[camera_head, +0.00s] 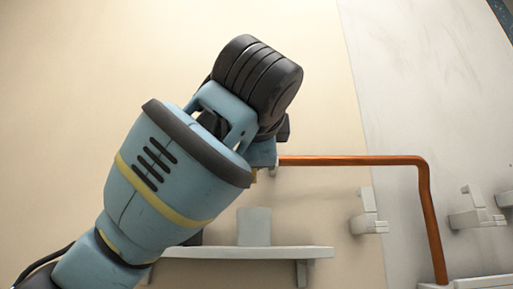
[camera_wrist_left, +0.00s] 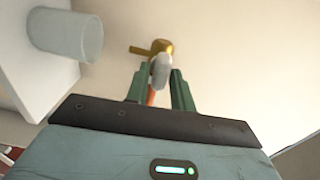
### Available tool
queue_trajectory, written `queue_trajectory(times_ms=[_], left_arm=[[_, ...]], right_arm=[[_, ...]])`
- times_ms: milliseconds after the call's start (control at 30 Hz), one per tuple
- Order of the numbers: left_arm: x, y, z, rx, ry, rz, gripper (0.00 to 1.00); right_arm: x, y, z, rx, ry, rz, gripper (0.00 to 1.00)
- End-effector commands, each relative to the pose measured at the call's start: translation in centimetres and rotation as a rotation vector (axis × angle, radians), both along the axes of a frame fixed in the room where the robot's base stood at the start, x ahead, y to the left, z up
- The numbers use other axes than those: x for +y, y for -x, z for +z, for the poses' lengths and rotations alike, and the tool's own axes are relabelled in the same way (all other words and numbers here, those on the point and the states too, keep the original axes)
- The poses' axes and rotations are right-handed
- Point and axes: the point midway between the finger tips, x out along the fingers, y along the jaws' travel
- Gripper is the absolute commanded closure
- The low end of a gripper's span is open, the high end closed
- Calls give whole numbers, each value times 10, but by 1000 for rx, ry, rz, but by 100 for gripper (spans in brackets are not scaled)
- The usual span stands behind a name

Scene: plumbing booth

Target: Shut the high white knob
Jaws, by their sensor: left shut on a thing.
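The white knob (camera_wrist_left: 161,66) shows in the left wrist view, in front of a brass valve body (camera_wrist_left: 157,47). The two green fingers of my left gripper (camera_wrist_left: 158,76) stand on either side of the knob and are shut on it. A copper pipe (camera_wrist_left: 150,97) shows between the fingers. In the head view my left arm and wrist hide the knob, the valve and the fingertips. The copper pipe (camera_head: 350,160) runs right from behind my wrist, then bends down. My right gripper is in neither view.
A white shelf (camera_head: 240,253) with a pale cup (camera_head: 254,227) is below my left wrist. The cup also shows in the left wrist view (camera_wrist_left: 66,34). White wall hooks (camera_head: 369,222) are on the right. The wall above the pipe is bare.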

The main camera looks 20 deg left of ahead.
Motion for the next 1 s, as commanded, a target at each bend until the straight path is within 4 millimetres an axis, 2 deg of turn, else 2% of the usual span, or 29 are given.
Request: queue_trajectory(times_ms=[633,667,733,767,1000], left_arm=[[-1,0,-1,16,-52,-1,99],[-1,0,-1,16,-52,-1,75],[-1,0,-1,16,-52,-1,66],[-1,0,-1,16,-52,-1,63],[0,0,0,15,-51,-1,63]], right_arm=[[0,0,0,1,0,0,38],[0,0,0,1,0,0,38],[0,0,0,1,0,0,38],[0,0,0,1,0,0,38],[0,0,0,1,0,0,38]])
